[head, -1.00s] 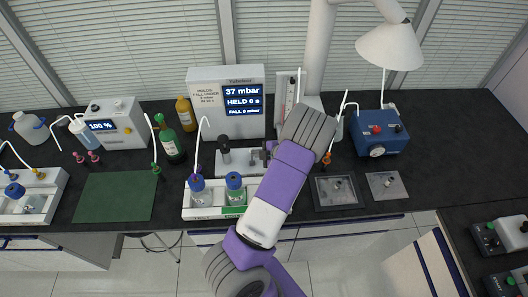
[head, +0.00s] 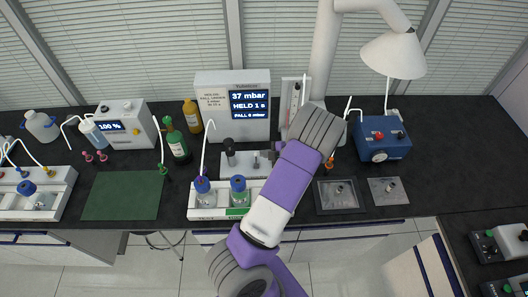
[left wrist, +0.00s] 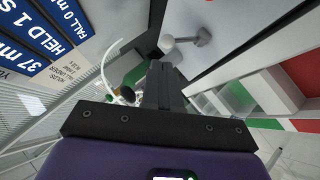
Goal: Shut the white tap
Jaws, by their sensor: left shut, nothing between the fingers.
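I cannot make out the white tap for certain in the head view; my arm covers part of the bench around the pale valve block (head: 233,168). That block carries a dark knob (head: 230,150) and a small grey fitting (head: 256,161). In the left wrist view, my left gripper (left wrist: 163,68) is shut and empty, its dark fingers together. Beyond the fingers is a pale rounded fitting (left wrist: 202,36), which I cannot identify surely. In the head view, the left fingertips are hidden by my purple and white arm. My right gripper is out of view.
A display box (head: 236,100) reads 37 mbar and HELD 1 s behind the block. A white rack (head: 208,213) with two blue-capped bottles stands in front. A blue pump box (head: 382,138) is to the right. The green mat (head: 122,196) is bare.

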